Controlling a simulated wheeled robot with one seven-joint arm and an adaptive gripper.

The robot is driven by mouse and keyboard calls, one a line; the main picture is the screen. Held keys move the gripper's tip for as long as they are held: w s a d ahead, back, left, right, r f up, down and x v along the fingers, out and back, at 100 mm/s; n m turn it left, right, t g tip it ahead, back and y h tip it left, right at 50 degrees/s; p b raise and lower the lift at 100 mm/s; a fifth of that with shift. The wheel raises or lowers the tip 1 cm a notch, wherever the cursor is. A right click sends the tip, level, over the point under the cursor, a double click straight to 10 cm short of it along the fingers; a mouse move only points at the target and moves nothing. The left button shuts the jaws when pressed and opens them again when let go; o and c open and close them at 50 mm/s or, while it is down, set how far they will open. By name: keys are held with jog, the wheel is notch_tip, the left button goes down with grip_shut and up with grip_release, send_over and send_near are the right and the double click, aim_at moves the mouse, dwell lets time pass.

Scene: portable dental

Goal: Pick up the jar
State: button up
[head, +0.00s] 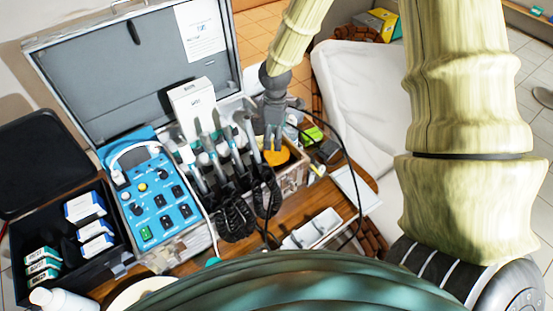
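A round orange-yellow top (277,157), which may be the jar's lid, shows among items in a wooden box at the middle right. Its body is hidden, so I cannot be sure it is the jar. My gripper (273,140) points down just above or in front of this orange top, beside the row of dental handpieces. I cannot tell whether it touches anything. The fingers are small and dark here, and their gap is not clear.
An open case holds a blue control panel (155,205) and several handpieces (215,160) with coiled black cords. A black box (65,270) of small cartons stands left. A black cable loops right of my gripper. A white tray (312,229) sits on the wooden table (290,216).

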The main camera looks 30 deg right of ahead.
aim_at(277, 157)
jog(key=shift+s+d+f+p, duration=0.15)
jog(key=shift+f+p, duration=1.2)
jog(key=shift+f, duration=1.25)
grip_shut()
